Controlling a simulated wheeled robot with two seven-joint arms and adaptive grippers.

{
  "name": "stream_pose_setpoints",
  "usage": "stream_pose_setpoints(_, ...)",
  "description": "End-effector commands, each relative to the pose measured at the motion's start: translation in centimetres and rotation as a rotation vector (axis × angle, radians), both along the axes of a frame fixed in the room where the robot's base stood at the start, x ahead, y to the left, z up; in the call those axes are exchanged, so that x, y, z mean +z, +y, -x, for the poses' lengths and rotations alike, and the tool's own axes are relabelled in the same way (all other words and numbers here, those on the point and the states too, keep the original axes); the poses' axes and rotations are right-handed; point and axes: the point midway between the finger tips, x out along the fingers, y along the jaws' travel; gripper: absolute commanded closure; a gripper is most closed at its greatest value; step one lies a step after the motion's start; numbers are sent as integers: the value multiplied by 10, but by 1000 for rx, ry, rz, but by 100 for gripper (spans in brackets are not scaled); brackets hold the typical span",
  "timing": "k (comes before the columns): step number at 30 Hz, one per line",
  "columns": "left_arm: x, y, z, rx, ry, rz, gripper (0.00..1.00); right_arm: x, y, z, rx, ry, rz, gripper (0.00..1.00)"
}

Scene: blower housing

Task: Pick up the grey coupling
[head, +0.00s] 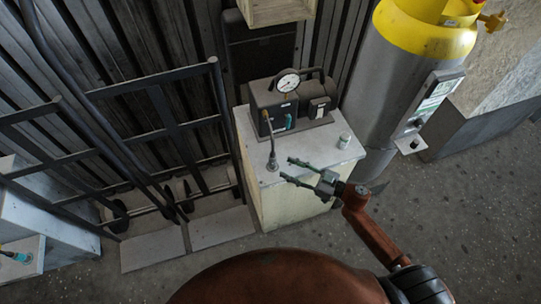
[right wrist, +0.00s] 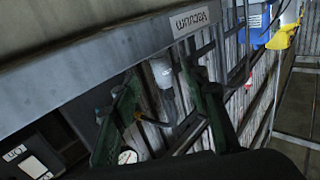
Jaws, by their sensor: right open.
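The grey coupling (head: 272,164) stands at the end of a dark hose, near the front left of the pale cabinet's top (head: 314,155). My right gripper (head: 287,169) is open, with its two green fingers pointing left at the coupling and their tips just short of it. In the right wrist view, the coupling (right wrist: 162,72) with its hose shows in the gap between the open fingers (right wrist: 165,95). I cannot tell whether either finger touches it. My left gripper is not in view.
A black pump unit with a gauge (head: 288,83) sits behind the coupling. A grey-and-yellow cylinder (head: 400,75) stands at the right, and a dark hand truck (head: 150,135) at the left.

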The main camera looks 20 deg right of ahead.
Motion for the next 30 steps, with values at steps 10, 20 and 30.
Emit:
stream_pose_setpoints(10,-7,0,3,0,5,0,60,0,28,-25,2,-3,-2,59)
stream_pose_setpoints(20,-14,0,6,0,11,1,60,1,56,-51,1,1,-1,59)
stream_pose_setpoints(30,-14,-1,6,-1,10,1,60,2,57,-51,1,0,0,66)
